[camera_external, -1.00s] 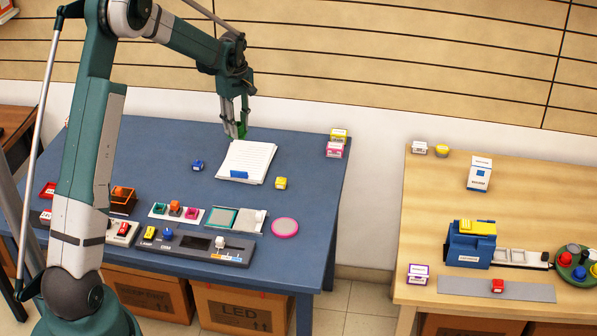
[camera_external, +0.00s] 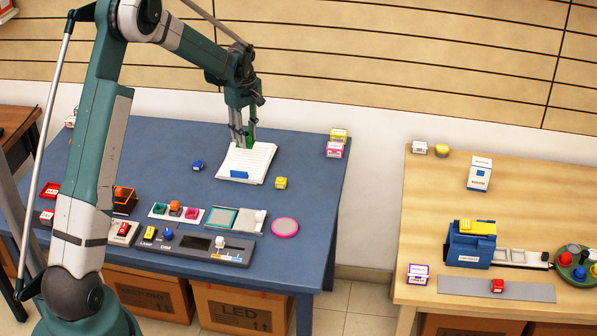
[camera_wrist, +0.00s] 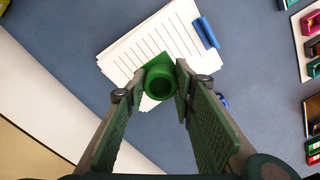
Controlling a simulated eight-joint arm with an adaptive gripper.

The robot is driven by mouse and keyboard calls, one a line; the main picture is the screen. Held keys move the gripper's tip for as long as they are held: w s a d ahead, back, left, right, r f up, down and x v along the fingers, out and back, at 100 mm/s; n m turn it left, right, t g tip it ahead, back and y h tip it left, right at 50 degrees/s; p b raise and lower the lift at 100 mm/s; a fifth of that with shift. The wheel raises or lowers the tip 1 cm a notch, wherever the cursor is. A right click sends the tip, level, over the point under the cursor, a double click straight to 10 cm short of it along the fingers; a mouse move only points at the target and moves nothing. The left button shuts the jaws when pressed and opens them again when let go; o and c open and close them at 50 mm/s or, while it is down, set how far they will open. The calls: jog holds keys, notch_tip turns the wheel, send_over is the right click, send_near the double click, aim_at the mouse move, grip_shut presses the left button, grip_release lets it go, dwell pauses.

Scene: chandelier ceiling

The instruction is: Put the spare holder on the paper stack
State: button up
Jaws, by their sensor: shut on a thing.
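The paper stack (camera_external: 248,165) is white and lined, with a blue clip on its near edge, and lies on the blue table. It also shows in the wrist view (camera_wrist: 150,49). My gripper (camera_external: 242,144) is over the far part of the stack. In the wrist view my gripper (camera_wrist: 158,88) is shut on a green holder (camera_wrist: 160,76), which has a round hollow tube and a flat base. The holder overlaps a corner of the stack there. I cannot tell whether its base touches the paper. In the external view the green holder (camera_external: 250,139) is partly hidden by the fingers.
A small blue block (camera_external: 197,166) sits left of the stack and a yellow block (camera_external: 281,183) sits right of it. Pink and yellow boxes (camera_external: 335,149) stand near the right edge. Trays and a control panel (camera_external: 190,245) fill the near side.

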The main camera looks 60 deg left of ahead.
aim_at(247, 159)
jog(key=shift+f, duration=1.3)
jog(key=shift+f, duration=1.9)
jog(key=shift+f+b, duration=0.15)
jog(key=shift+b, duration=0.25)
jog(key=o, duration=0.8)
notch_tip(247, 159, up, 12)
jog(key=shift+r+p, duration=0.2)
jog(key=shift+p, duration=0.45)
